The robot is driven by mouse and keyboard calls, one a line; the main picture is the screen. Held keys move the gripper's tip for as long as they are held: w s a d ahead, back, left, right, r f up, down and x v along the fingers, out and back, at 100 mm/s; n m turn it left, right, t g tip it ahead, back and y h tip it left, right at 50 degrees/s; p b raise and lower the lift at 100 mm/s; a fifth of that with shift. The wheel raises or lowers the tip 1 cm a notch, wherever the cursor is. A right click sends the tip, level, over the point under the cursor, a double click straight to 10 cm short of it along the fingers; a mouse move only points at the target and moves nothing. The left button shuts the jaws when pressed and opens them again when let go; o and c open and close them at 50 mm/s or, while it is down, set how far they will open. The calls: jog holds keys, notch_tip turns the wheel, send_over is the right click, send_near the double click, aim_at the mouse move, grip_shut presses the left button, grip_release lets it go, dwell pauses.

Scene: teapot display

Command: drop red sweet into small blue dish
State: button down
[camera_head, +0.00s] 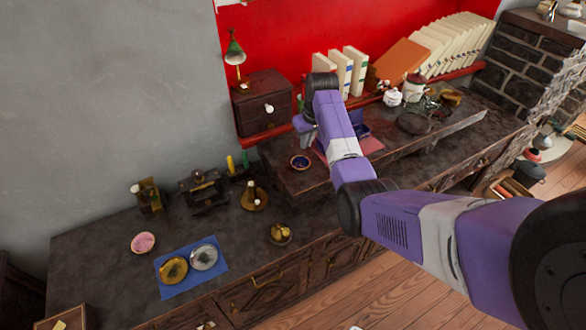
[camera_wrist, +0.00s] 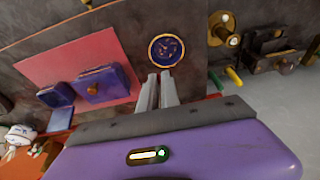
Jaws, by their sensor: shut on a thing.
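The small blue dish (camera_head: 300,162), round with a gold rim, stands on the raised dark shelf in the head view. It also shows in the wrist view (camera_wrist: 166,50), just beyond my fingertips. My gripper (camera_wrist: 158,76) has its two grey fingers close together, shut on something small. The red sweet cannot be made out in either view; the fingers hide what they hold. In the head view my gripper (camera_head: 308,142) is just behind and above the dish, partly hidden by my arm.
A pink mat (camera_wrist: 75,65) with blue boxes (camera_wrist: 104,84) lies beside the dish. A dark drawer box (camera_head: 262,103) stands behind to the left. A teapot (camera_head: 393,97) is to the right. A brass candle holder (camera_head: 254,198) and a pink plate (camera_head: 143,243) are on the lower counter.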

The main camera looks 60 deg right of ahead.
aim_at(303, 161)
jog(key=shift+w+f, duration=0.1)
jog(key=shift+f, duration=0.05)
notch_tip(303, 161, down, 6)
jog(key=b, duration=0.5)
jog(key=shift+b, duration=0.4)
jog(key=c, duration=1.5)
grip_release()
jog(key=shift+r, duration=0.25)
jog(key=v, duration=0.7)
jog(key=shift+r+b, duration=0.3)
jog(key=shift+b, duration=0.05)
